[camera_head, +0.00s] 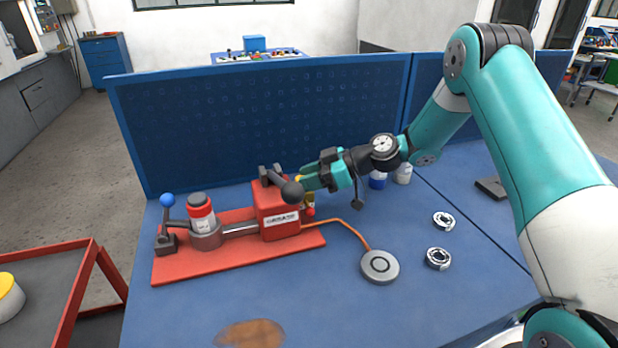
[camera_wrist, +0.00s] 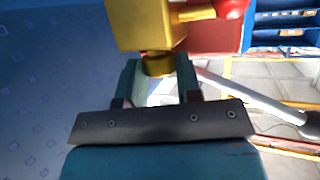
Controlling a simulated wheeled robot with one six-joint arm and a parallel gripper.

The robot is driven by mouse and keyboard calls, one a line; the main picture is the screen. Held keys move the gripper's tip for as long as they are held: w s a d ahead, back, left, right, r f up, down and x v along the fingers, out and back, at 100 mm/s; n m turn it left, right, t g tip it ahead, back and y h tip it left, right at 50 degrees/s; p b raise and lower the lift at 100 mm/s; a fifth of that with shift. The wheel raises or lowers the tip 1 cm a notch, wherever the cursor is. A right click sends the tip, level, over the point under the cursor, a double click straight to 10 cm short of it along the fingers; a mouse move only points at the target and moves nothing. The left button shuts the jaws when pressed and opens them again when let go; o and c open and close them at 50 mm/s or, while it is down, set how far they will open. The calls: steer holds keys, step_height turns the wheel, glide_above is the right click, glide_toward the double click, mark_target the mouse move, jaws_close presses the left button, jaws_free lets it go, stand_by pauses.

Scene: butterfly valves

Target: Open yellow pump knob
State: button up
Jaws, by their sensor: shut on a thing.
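The pump is a red block (camera_head: 273,213) on a red base plate (camera_head: 228,267) on the blue table. A yellow valve body (camera_wrist: 140,22) fills the top of the wrist view, with a yellow knob (camera_wrist: 158,66) below it. In the head view only a small bit of yellow shows at my gripper (camera_head: 304,180), behind the black ball handle (camera_head: 293,191). In the wrist view my gripper (camera_wrist: 158,75) has one finger on each side of the yellow knob and is shut on it. A red knob (camera_wrist: 230,8) on a yellow stem sits beside the valve body.
A blue-ball lever (camera_head: 167,201) and a red-and-grey cylinder (camera_head: 203,222) stand at the plate's left. An orange hose runs to a grey disc (camera_head: 380,266). A blue perforated panel (camera_head: 260,120) stands close behind. The table's front middle is mostly clear.

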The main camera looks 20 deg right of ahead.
steer(key=shift+w+f+n+g+b, duration=0.25)
steer(key=shift+n+g+b, duration=0.3)
steer(key=shift+b, duration=0.45)
steer(key=shift+n+g+y+b, duration=0.4)
steer(key=shift+n+g+b, duration=0.15)
steer(key=shift+w+r+n+g+p, duration=0.1)
steer(key=shift+r+n+g+p, duration=0.35)
steer(key=shift+n+g, duration=0.35)
steer(key=shift+g+p, duration=0.4)
steer(key=shift+p, duration=0.1)
steer(key=shift+f+n+g, duration=0.1)
steer(key=shift+n+g, duration=0.2)
steer(key=shift+n, duration=0.1)
steer(key=o, duration=0.9)
steer(key=shift+f, duration=0.1)
steer(key=shift+o, duration=0.2)
